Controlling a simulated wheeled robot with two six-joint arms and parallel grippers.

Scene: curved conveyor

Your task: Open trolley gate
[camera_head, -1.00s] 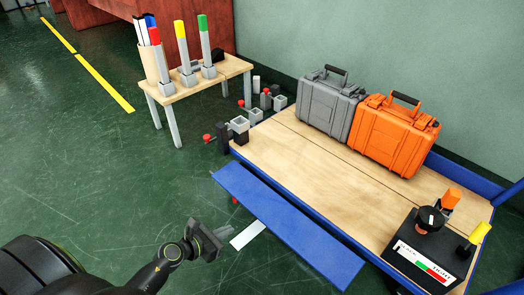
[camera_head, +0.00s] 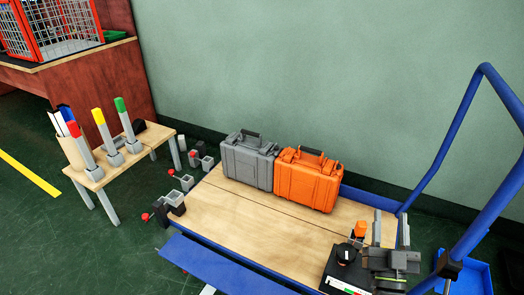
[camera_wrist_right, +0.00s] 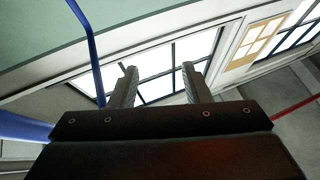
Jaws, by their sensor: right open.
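The trolley has a wooden deck (camera_head: 240,225) in a blue frame, with a tall blue handle (camera_head: 452,140) at right. A long flat blue panel (camera_head: 225,268), which looks like its gate, runs along the near side; the bottom edge cuts it off. I cannot tell how it is latched. A black box (camera_head: 342,268) with a round black knob, an orange block and a label is at the deck's near right corner. My right gripper (camera_head: 390,222) overlaps its right part, fingers upward, open and empty; both fingers show in the right wrist view (camera_wrist_right: 158,75). My left gripper is out of view.
A grey case (camera_head: 247,163) and an orange case (camera_head: 307,180) stand on the deck's far side by the wall. A small table (camera_head: 152,137) with coloured-top posts stands left, with small grey and red fittings between. A blue tray (camera_head: 470,275) is at lower right.

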